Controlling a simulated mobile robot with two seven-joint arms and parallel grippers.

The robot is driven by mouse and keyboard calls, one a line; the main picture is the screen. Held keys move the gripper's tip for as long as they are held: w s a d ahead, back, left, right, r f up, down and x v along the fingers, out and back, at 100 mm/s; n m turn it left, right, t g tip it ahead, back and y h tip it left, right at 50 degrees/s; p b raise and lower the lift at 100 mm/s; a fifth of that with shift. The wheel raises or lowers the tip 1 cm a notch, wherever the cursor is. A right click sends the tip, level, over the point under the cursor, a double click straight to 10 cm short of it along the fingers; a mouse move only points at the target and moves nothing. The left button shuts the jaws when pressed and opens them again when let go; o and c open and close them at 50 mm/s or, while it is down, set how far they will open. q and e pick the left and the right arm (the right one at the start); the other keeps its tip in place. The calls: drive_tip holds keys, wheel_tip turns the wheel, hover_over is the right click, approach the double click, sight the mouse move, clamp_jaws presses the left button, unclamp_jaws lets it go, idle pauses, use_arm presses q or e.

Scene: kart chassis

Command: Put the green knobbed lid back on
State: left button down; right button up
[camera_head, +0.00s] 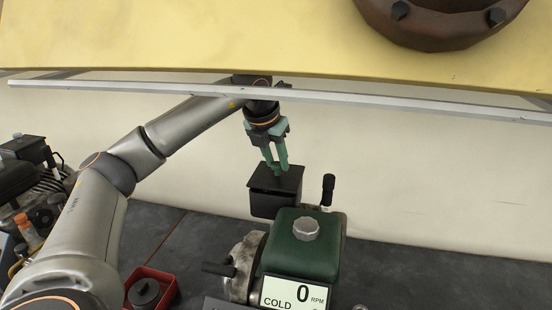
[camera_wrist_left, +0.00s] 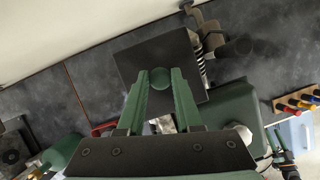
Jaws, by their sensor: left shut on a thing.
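The lid is a dark square plate (camera_head: 289,178) with a small round green knob, and it shows large in the left wrist view (camera_wrist_left: 148,59). My left gripper (camera_head: 276,171) comes down from above and is shut on the knob; in the left wrist view its green fingers (camera_wrist_left: 161,99) hold the knob between them. The plate lies over a black box (camera_head: 271,205) behind the green tank. It looks level and close to the box top; I cannot tell whether it is fully seated.
The green engine tank (camera_head: 304,258) with a grey cap stands in front of the box. A black-handled lever (camera_head: 328,188) rises beside it. A red tray (camera_head: 164,284) holds a black part. Another engine (camera_head: 30,180) is at left. A grey rail (camera_head: 400,101) crosses above.

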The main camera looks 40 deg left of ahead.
use_arm(q)
drive_tip(key=shift+f, duration=0.55)
idle(1.1)
drive_tip(key=c, duration=0.5)
unclamp_jaws()
drive_tip(key=v, duration=1.2)
drive_tip(key=shift+s+r+p, duration=0.2)
drive_tip(key=shift+p, duration=0.25)
